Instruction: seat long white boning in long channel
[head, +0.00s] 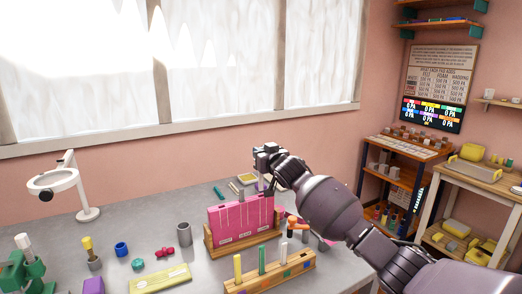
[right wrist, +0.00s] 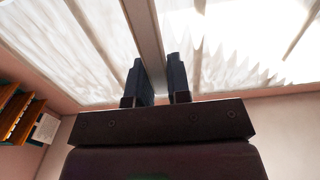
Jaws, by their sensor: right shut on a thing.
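A pink panel (head: 232,218) with pale vertical channel lines stands upright in a wooden stand (head: 240,243) on the table. My right gripper (head: 267,160) is above the panel's right part. It is shut on a thin pale strip, apparently the long white boning (head: 261,184), which hangs down toward the panel's top edge. Whether its lower end is inside a channel is too small to tell. In the right wrist view the two fingers (right wrist: 160,85) stand a little apart, and the strip between them cannot be made out. My left gripper is not in view.
A wooden rack (head: 270,276) with yellow, green and white upright strips stands in front of the panel. A yellow tray (head: 160,279), a grey cup (head: 184,234) and a magnifier lamp (head: 88,214) are on the left. My right arm covers the table's right side.

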